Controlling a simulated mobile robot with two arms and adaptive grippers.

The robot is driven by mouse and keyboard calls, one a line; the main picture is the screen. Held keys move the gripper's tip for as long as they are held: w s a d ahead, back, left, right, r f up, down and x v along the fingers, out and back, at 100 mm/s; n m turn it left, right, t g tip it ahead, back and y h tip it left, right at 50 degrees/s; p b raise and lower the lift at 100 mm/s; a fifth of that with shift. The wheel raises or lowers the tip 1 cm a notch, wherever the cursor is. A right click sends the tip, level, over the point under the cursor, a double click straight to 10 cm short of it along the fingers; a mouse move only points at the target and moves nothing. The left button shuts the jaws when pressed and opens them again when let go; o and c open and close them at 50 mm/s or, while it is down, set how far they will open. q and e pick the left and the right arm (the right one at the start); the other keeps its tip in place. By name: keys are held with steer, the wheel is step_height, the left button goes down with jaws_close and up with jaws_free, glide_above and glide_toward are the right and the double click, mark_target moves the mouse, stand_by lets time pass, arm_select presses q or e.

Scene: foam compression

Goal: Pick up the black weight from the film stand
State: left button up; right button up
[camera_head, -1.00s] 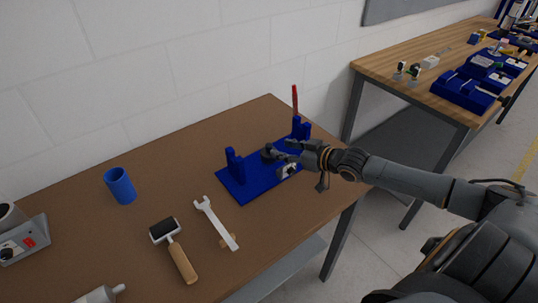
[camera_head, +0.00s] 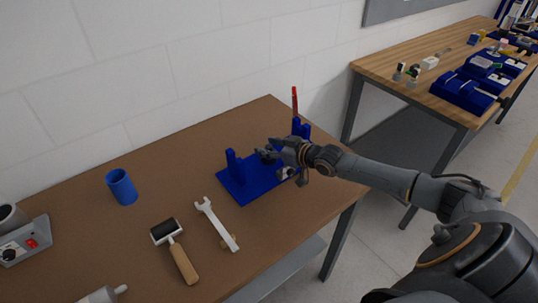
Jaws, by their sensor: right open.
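The blue stand (camera_head: 236,188), with upright posts at its two ends, sits near the right end of the brown table. My right gripper (camera_head: 268,152) is over the middle of the stand, between the posts, with its fingers pointing left. It is open. A small dark shape at the fingertips may be the black weight, but it blends with the dark fingers and I cannot tell them apart. No film can be made out. My left gripper is not in view.
On the brown table (camera_head: 150,165) lie a blue cup (camera_head: 121,187), a roller (camera_head: 175,250) with a wooden handle, a white wrench (camera_head: 217,224) and a grey device (camera_head: 27,243). A red upright object (camera_head: 295,101) stands behind the stand. A second table (camera_head: 400,98) holds blue fixtures.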

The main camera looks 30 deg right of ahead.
jaws_close()
steer(key=shift+r, duration=0.1)
steer(key=shift+r, duration=0.1)
